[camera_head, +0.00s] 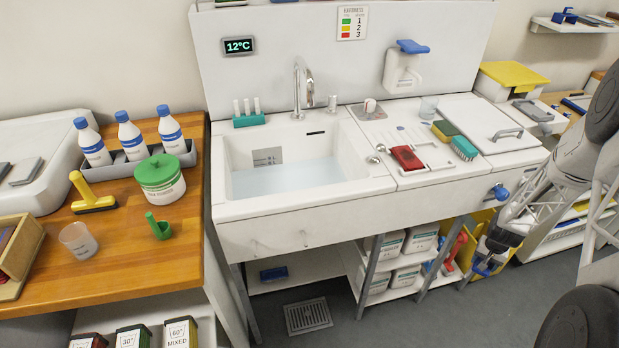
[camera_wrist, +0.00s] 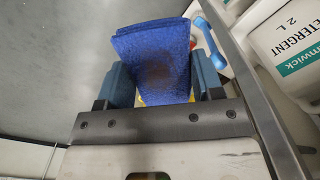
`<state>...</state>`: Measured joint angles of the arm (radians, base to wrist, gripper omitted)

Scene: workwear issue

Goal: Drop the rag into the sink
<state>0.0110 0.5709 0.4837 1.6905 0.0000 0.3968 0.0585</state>
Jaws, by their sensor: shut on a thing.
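The rag, a folded blue cloth (camera_wrist: 145,42) with a dark stain, is pinched between the two blue fingers of my gripper (camera_wrist: 162,82) in the wrist view. In the head view my gripper (camera_head: 484,264) hangs low at the right, in front of the lower shelves and below the worktop. I cannot clearly make out the rag there. The white sink (camera_head: 272,143) is in the middle of the head view, up and to the left of my gripper, with water in its basin.
A chrome tap (camera_head: 298,85) stands behind the basin. White detergent containers (camera_wrist: 292,45) are close beside my gripper. A blue knob (camera_head: 500,192) sticks out above it.

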